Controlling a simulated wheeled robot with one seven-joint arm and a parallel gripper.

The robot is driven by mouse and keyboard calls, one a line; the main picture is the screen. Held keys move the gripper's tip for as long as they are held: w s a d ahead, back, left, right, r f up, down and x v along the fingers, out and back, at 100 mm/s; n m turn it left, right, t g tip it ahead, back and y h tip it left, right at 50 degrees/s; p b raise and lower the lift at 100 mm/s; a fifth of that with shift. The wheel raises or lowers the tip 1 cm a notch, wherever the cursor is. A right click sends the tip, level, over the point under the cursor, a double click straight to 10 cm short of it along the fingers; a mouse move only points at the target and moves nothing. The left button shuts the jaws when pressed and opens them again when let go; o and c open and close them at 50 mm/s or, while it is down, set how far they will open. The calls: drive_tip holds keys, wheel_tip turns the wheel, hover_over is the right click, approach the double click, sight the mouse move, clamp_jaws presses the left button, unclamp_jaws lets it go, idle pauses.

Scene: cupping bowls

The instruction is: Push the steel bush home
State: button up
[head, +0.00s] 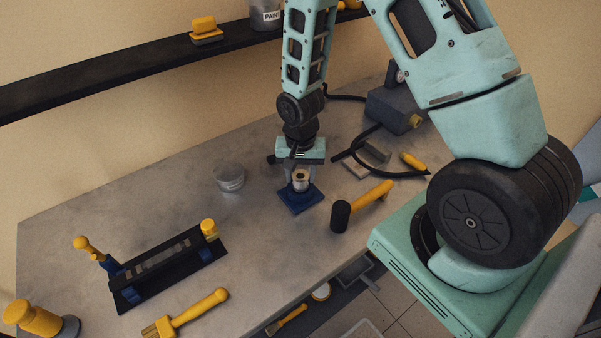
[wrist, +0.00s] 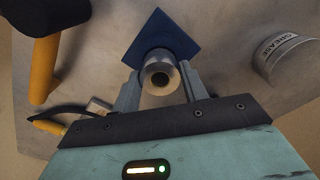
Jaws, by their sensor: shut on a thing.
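The steel bush (head: 301,181) is a short hollow grey cylinder at the blue base (head: 297,201) on the table; it also shows in the wrist view (wrist: 160,67), with its dark bore facing the camera. My gripper (head: 300,170) points down from above, with one finger on each side of the bush, shut on it. In the wrist view the blue base (wrist: 176,35) is a square plate under the bush. The bush's lower end is hidden, so I cannot tell how deep it sits.
A mallet with a black head (head: 340,216) and yellow handle lies right of the base. A grease tin (head: 229,177) stands to the left. A dark rack (head: 170,267) and a brush (head: 187,314) lie front left. A grey box with a black cable (head: 390,112) is behind right.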

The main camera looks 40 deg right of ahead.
drive_tip(key=shift+f, duration=0.15)
drive_tip(key=shift+f+b, duration=0.85)
drive_tip(key=shift+f, duration=0.15)
drive_tip(key=shift+r, duration=0.15)
drive_tip(key=shift+r+p, duration=1)
drive_tip(key=shift+r, duration=0.1)
drive_tip(key=shift+f, duration=0.1)
idle(0.4)
drive_tip(key=shift+d+f+b, duration=0.1)
drive_tip(key=shift+f+b, duration=0.9)
drive_tip(key=shift+f, duration=0.1)
